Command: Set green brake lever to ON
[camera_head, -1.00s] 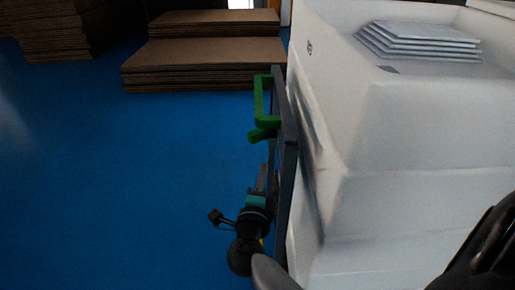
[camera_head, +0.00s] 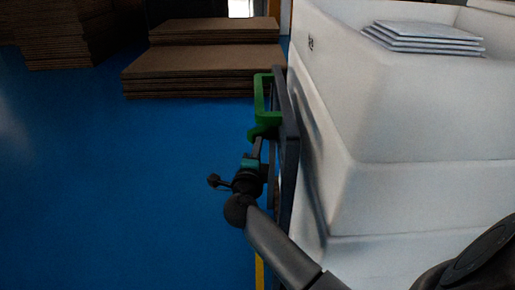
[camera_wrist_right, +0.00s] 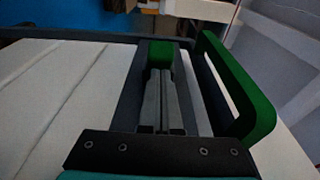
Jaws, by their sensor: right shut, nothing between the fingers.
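The green brake lever (camera_head: 263,132) is a short knob low on the dark cart frame, just below a larger green handle (camera_head: 260,98). In the right wrist view the lever's blocky end (camera_wrist_right: 160,52) lies straight ahead of the fingertips, and the tall green handle (camera_wrist_right: 245,95) stands to the right. My right gripper (camera_head: 256,147) is shut and empty, right at the lever on its near side. It also shows in the right wrist view (camera_wrist_right: 160,78), its fingers side by side. I cannot tell whether the tips touch the lever. My left gripper is not in view.
The dark frame (camera_head: 289,130) runs beside a large white tub (camera_head: 400,110), close to the right of my gripper. Cardboard stacks (camera_head: 205,70) stand at the back. The blue floor (camera_head: 110,180) on the left is clear.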

